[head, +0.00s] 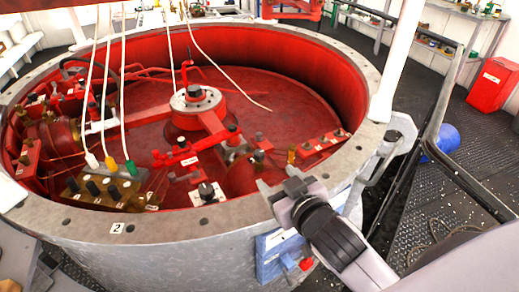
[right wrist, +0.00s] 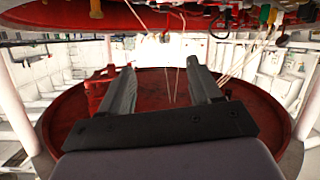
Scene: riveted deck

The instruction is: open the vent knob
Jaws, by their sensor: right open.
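Several dark knobs sit inside the big round red vessel (head: 240,222). A black knob (head: 206,190) on a pale base stands near the front inner rim. Another dark knob (head: 195,90) tops the central hub. Their labels are too small to read, so I cannot tell which is the vent knob. My right gripper (head: 278,181) comes in from the lower right, over the front right rim. It is open and empty, with its tips to the right of the black front knob. In the right wrist view the two fingers (right wrist: 160,68) stand apart with nothing between them. My left gripper is out of view.
A brass block (head: 104,190) with black, yellow and green fittings and white hoses stands at the front left inside the vessel. A blue box (head: 270,257) is on the outer wall below my right gripper. A red bin (head: 493,84) and railings stand at the right.

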